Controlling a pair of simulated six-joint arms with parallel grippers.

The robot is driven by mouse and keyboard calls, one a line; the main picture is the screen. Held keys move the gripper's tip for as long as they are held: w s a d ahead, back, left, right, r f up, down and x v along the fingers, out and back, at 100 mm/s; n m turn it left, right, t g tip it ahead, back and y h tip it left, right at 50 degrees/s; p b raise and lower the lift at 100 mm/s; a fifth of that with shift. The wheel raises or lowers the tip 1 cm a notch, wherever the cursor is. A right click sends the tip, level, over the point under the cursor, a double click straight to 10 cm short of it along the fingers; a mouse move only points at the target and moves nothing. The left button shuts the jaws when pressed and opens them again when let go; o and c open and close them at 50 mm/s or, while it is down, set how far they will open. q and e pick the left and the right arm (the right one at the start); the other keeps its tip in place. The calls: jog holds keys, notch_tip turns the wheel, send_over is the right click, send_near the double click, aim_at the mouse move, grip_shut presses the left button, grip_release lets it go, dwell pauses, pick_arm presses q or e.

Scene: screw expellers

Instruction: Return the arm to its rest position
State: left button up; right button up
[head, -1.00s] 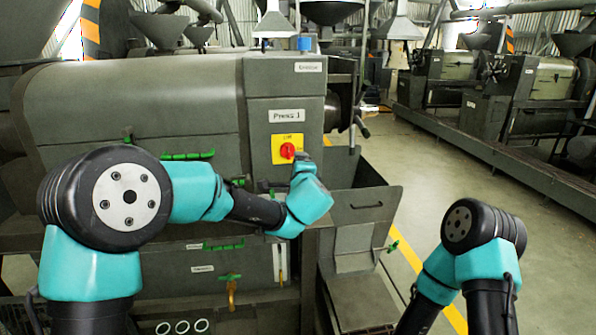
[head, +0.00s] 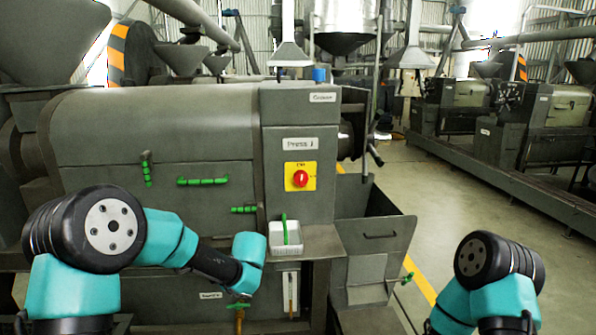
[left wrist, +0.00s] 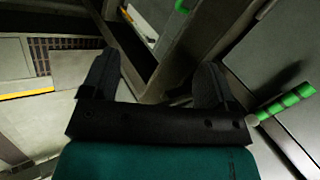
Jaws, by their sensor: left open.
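My left arm (head: 160,240), teal and black, comes in from the left in the head view. Its teal wrist (head: 250,255) is low in front of the press, below and left of the red knob (head: 300,178) on its yellow plate. The wrist is apart from the knob. The fingers are hidden in the head view. In the left wrist view my left gripper (left wrist: 155,80) has its two dark fingers spread, with nothing between them. My right arm (head: 490,275) shows at the lower right, but its gripper is out of view.
The grey press (head: 150,135), labelled Press 1, fills the left and middle. A grey bin (head: 375,240) stands right of the press. Open floor (head: 445,200) lies beyond it.

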pick_arm(q)
jog(key=s+a+f+n+g+h, duration=0.2)
jog(key=s+f+g+h, duration=0.15)
jog(key=s+f, duration=0.75)
jog(key=s+a+f+n+g+h, duration=0.1)
jog(key=s+a+f+n, duration=0.1)
jog(key=s+f+n, duration=0.4)
jog(key=s+a+f+n+g+h, duration=0.1)
jog(key=s+a+f+n, duration=0.1)
jog(key=s+f+n, duration=0.4)
jog(key=s+f, duration=0.5)
jog(key=s, duration=0.6)
jog(key=shift+s+a+f+n, duration=0.15)
jog(key=shift+a+n, duration=0.25)
jog(key=shift+h, duration=0.25)
jog(key=shift+c, duration=0.4)
